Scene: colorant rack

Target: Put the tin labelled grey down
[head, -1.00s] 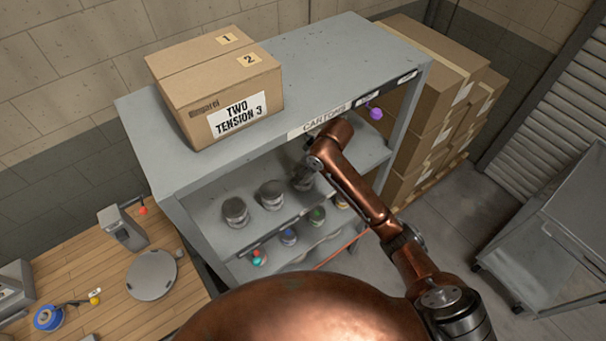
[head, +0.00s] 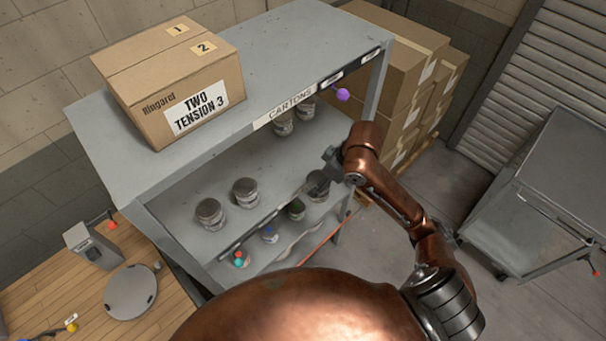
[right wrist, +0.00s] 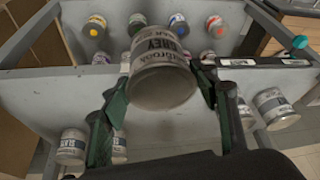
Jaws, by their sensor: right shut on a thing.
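The tin labelled grey (right wrist: 163,72) is a grey metal can with a pale label, held between the dark green fingers of my right gripper (right wrist: 165,88) in the right wrist view. In the head view my right gripper (head: 328,166) is at the front right of the rack's upper open shelf (head: 180,252), with the held tin (head: 318,184) at its fingers. I cannot tell whether the tin touches the shelf. My left gripper is not in view.
Two tins (head: 245,192) stand on the same shelf to the left, and two more (head: 282,124) at the back right. Small tins with coloured lids (head: 270,236) sit lower down. A carton (head: 170,85) is on top. Bare shelf lies between the tin groups.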

